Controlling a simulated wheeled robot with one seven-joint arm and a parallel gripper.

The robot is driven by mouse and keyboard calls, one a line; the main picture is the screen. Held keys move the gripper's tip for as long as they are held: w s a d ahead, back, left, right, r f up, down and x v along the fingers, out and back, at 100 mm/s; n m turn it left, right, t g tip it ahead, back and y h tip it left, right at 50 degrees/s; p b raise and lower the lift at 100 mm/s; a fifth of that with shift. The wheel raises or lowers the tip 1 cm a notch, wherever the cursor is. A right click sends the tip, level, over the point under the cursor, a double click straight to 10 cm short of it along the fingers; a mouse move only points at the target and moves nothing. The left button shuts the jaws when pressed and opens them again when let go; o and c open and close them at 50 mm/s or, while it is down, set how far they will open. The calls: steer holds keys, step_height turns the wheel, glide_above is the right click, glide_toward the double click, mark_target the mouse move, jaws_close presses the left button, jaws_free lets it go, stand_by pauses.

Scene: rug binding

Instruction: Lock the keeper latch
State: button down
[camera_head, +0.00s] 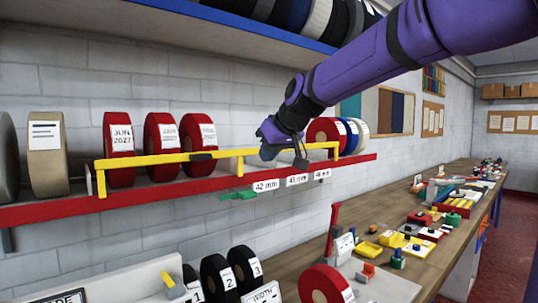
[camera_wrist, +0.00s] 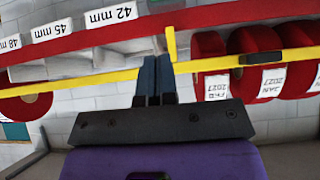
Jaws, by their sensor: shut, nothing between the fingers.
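A yellow keeper bar (camera_head: 125,161) runs along the front of the red-edged shelf, in front of the rolls. It crosses the wrist view too (camera_wrist: 75,80). A black piece (camera_head: 202,156) sits on the bar; it also shows in the wrist view (camera_wrist: 261,58). A short yellow upright (camera_head: 240,166) stands between bar and shelf edge, seen close up in the wrist view (camera_wrist: 171,45). I cannot tell which part is the latch. My gripper (camera_wrist: 155,62) is shut and empty, its dark fingertips beside that upright; contact is unclear. The arm hides part of the bar in the head view.
Red rolls (camera_head: 119,150) stand behind the bar. A green piece (camera_head: 238,194) and width labels (camera_head: 265,185) are at the shelf's red edge (camera_head: 60,214). A blue-edged shelf (camera_head: 235,22) hangs above. The workbench (camera_head: 290,262) below holds many small items.

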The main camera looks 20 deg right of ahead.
glide_above(251, 191)
steer(key=s, duration=0.2)
step_height(251, 191, down, 5)
steer(key=shift+s+d+f, duration=0.1)
steer(key=shift+d+f, duration=0.15)
steer(key=shift+f, duration=0.3)
steer(key=shift+d+f, duration=0.2)
steer(key=shift+f, duration=1.2)
